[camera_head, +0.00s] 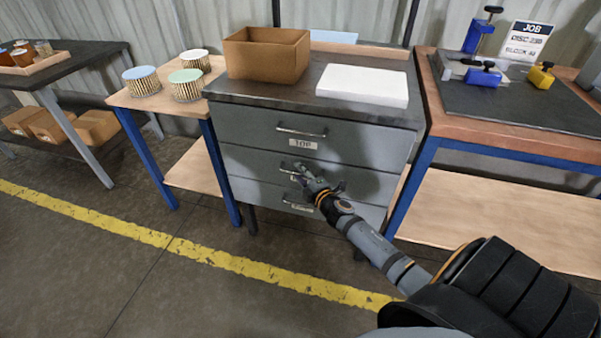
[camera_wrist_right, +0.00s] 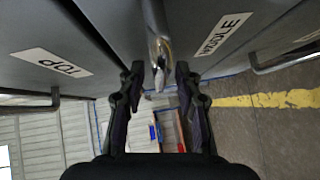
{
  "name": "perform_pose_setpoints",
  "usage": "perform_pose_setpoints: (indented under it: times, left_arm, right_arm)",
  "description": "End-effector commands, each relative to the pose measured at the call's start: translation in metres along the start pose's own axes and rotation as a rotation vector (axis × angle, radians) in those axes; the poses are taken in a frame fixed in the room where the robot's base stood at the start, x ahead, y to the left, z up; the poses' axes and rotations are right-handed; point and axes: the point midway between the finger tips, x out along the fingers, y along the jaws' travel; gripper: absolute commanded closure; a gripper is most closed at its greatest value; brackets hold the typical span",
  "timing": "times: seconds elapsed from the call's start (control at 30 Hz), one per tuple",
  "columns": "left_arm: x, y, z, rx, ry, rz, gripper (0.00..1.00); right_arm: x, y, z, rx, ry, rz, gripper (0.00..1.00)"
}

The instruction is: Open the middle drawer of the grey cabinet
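The grey cabinet (camera_head: 228,125) stands at the centre of the head view with three drawers, all looking closed. The middle drawer (camera_head: 245,164) has a metal bar handle, partly hidden by my right gripper (camera_head: 312,180). In the right wrist view the shiny handle (camera_wrist_right: 158,45) beside the MIDDLE label (camera_wrist_right: 220,36) runs between the two fingers of my right gripper (camera_wrist_right: 160,82). The fingers are apart, one on each side of the bar, with small gaps showing. My left gripper is in neither view.
The top drawer (camera_head: 355,150) with its TOP label is above. A cardboard box (camera_head: 265,55) and a white slab (camera_head: 362,85) rest on the cabinet. A filter table (camera_head: 120,98) stands left, a workbench (camera_head: 480,137) right. The floor in front is clear.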

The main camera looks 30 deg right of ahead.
Motion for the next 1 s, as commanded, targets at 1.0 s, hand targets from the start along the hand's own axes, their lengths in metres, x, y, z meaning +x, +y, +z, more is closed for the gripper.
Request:
perform_pose_setpoints:
  times: [1.0]
  left_arm:
    - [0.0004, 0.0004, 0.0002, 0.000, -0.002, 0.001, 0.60]
  right_arm:
    - [-0.0038, -0.0025, -0.0029, 0.000, -0.001, -0.002, 1.00]
